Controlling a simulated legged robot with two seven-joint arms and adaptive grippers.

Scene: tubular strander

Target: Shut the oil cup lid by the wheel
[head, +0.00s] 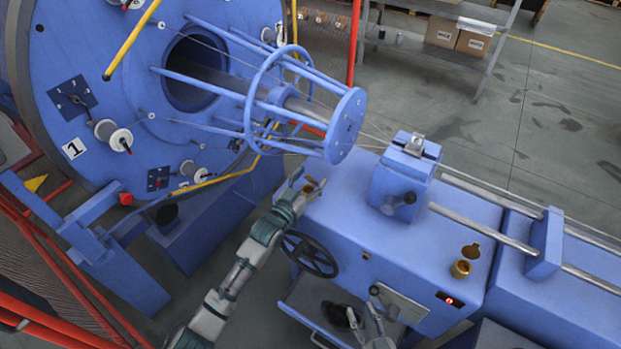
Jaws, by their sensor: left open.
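The black handwheel (308,254) is on the front of the blue machine bench. A small brass oil cup (311,184) sits on the bench top above the wheel, at the bench's left end. My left gripper (305,184) is open at this cup, its fingers on either side of it. The fingers partly hide the cup, so I cannot tell its lid's angle or whether they touch it. My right gripper (363,312) is low in front of the bench, away from both cups, its fingers apart with nothing seen between them.
A second brass oil cup (460,269) stands on the right of the bench with its lid (471,251) raised. A blue clamp block (404,175) stands mid-bench. The strander's caged blue nose (345,125) overhangs behind my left gripper. An open tray (312,312) juts out below the wheel.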

